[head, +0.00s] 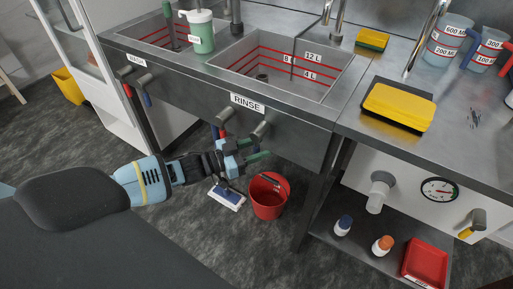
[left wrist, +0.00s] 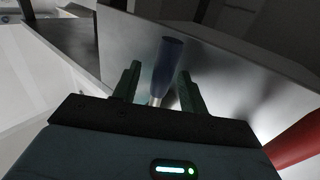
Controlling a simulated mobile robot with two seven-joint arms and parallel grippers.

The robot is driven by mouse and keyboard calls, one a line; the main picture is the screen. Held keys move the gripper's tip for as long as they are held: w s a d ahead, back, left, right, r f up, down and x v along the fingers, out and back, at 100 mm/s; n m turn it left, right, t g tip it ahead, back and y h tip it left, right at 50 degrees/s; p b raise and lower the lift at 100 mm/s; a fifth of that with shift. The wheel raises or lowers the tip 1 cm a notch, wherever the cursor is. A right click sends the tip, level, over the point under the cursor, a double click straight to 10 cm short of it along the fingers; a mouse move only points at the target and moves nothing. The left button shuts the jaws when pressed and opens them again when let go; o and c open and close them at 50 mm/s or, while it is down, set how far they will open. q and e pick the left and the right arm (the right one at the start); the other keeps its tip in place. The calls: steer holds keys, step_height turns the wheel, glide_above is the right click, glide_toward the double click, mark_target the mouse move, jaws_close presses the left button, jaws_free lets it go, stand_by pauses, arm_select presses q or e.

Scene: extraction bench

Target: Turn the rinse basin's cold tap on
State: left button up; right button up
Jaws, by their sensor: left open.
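The rinse basin (head: 283,72) is in the upper middle of the head view, with a RINSE label (head: 248,103) on its front panel. Below the label are a red-handled tap (head: 222,118) and, to its right, a second metal tap body (head: 260,130). My left gripper (head: 252,150) is at this second tap, and hides its handle there. In the left wrist view, a blue handle (left wrist: 167,62) shows between the two open fingers, with visible gaps on both sides. A red handle (left wrist: 298,145) is at the right edge. My right gripper is in neither view.
The wash basin (head: 160,35) is to the left, with its own red (head: 127,90) and blue (head: 148,99) handles. A red bucket (head: 268,203) and a flat blue-white mop head (head: 227,198) are on the floor below. A lower shelf with bottles stands right.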

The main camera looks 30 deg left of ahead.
arm_select(q)
jaws_close()
